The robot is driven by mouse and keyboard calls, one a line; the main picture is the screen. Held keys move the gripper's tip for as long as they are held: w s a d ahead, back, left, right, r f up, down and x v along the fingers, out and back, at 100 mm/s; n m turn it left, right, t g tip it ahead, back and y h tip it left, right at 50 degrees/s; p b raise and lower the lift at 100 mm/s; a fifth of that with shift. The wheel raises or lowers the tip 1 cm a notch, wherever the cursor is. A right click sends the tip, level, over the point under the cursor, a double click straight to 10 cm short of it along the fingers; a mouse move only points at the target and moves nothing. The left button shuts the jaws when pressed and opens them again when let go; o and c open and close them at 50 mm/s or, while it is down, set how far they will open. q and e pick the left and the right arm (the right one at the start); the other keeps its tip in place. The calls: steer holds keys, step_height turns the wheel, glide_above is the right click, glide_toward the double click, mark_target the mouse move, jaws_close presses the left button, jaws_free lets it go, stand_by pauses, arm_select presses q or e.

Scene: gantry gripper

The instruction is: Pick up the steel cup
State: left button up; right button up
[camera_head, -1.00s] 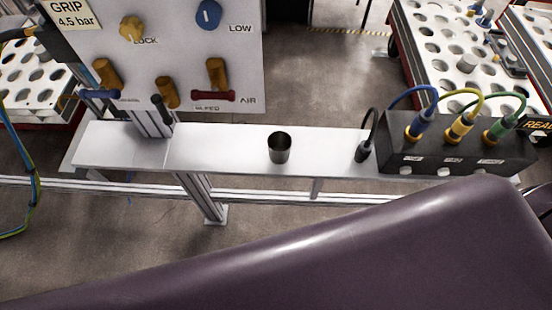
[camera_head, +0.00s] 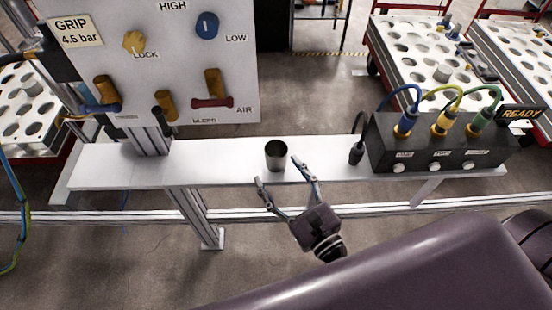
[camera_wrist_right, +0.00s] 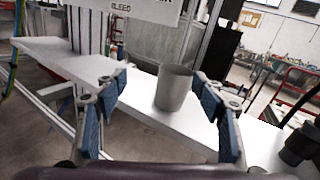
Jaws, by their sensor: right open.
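The steel cup (camera_head: 276,156) stands upright on a narrow white shelf (camera_head: 215,163) in the head view. My right gripper (camera_head: 283,174) is open just on the near side of the cup, with its fingers pointing toward it. In the right wrist view the cup (camera_wrist_right: 174,88) appears ahead, between the two blue-padded fingers of the right gripper (camera_wrist_right: 160,112). I cannot tell that either finger touches it. My left gripper is not in view.
A control panel (camera_head: 150,75) with knobs and valves stands behind the shelf on the left. A black box (camera_head: 440,150) with blue, yellow and green cables sits on the shelf's right. A black plug with a cable (camera_head: 356,153) stands between cup and box.

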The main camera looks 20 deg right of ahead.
mark_target(276, 150)
steer(key=d+m, duration=0.1)
steer(key=d+m+h, duration=0.1)
steer(key=shift+f+m+h, duration=0.15)
steer(key=shift+m+h, duration=0.15)
steer(key=shift+m, duration=0.1)
steer(key=shift+w, duration=0.3)
steer(key=w+p, duration=0.1)
steer(key=w, duration=0.1)
steer(key=w+p, duration=0.1)
steer(key=w, duration=0.1)
steer(key=w+p, duration=0.1)
steer(key=w, duration=0.1)
steer(key=shift+w+a+r+p, duration=0.15)
steer(key=shift+a+r+p, duration=0.05)
steer(key=shift+r+p, duration=0.15)
steer(key=shift+w+f, duration=0.2)
steer(key=shift+w, duration=0.2)
steer(key=c, duration=1.3)
